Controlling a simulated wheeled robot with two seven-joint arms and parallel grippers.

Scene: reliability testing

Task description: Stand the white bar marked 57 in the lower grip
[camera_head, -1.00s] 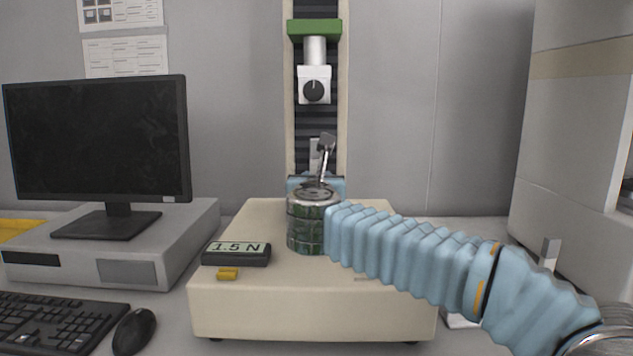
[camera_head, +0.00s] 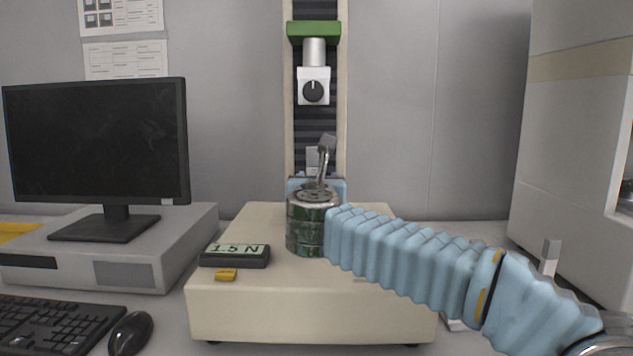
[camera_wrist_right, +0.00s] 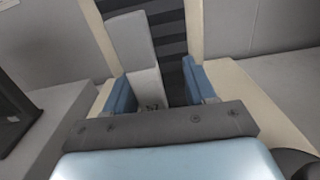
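The white bar (camera_wrist_right: 146,88) stands roughly upright between my right gripper's (camera_wrist_right: 157,78) blue fingers in the right wrist view, with a small 57 low on its near face. It sits nearer the left finger. Dark column shows between it and the right finger, so the gripper looks open around it. A grey piece (camera_wrist_right: 131,42) rises above the white part; I cannot tell if it is the same bar. In the head view a pale upright strip (camera_head: 312,158) shows behind my wrist bracket. The lower grip and the bar's foot are hidden by my wrist. My left gripper is out of view.
The upper grip (camera_head: 314,87) with a dark knob hangs on the column under a green crosspiece (camera_head: 313,30). A 1.5 N display (camera_head: 235,256) lies on the cream base (camera_head: 310,312). A monitor (camera_head: 97,140) stands left; a large pale cabinet (camera_head: 575,130) stands right.

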